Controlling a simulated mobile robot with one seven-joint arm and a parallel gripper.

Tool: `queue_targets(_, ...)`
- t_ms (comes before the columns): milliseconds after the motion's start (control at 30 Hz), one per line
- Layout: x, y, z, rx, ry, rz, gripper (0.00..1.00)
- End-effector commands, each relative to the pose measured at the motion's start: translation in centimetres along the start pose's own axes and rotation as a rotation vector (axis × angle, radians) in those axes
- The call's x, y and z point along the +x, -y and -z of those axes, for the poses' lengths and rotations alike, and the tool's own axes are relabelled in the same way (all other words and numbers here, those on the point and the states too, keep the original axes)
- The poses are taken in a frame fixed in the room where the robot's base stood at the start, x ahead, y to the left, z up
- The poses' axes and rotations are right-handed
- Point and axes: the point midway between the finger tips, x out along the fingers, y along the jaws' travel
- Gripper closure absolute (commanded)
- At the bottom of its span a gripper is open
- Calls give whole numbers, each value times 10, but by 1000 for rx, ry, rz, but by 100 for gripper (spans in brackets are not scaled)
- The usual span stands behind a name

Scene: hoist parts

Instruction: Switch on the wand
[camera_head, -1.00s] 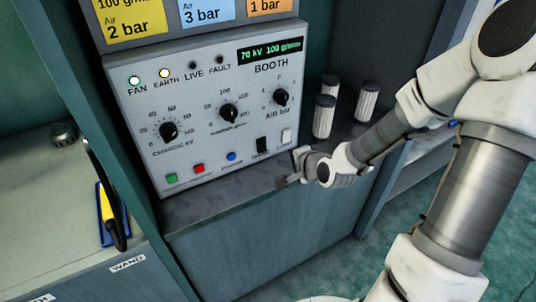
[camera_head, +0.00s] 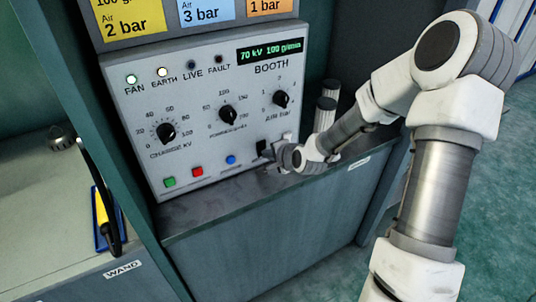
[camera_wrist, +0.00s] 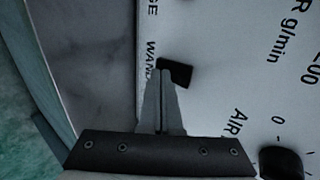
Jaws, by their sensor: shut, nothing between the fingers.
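The wand switch is a black rocker (camera_wrist: 176,73) on the grey control panel, with the word WAND beside it in the wrist view. It also shows in the head view (camera_head: 263,147), low on the panel's right side. My gripper (camera_wrist: 164,75) is shut and empty, with its fingertips at the switch's edge; I cannot tell whether they touch it. In the head view my gripper (camera_head: 269,163) is at the panel's lower right and covers part of that area. FAN and EARTH lamps are lit; LIVE and FAULT lamps are dark.
Green (camera_head: 169,182), red (camera_head: 197,171) and blue (camera_head: 231,160) buttons sit left of the switch. An AIR knob (camera_head: 280,99) is above. Ribbed cylinders (camera_head: 325,113) stand right of the panel, partly behind my arm.

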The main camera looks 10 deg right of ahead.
Motion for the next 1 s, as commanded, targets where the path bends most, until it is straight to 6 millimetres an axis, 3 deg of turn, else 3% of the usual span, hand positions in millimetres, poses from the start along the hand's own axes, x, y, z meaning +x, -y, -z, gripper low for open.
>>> queue_targets(1000, -6, 15, 0, -2, -1, 4, 100)
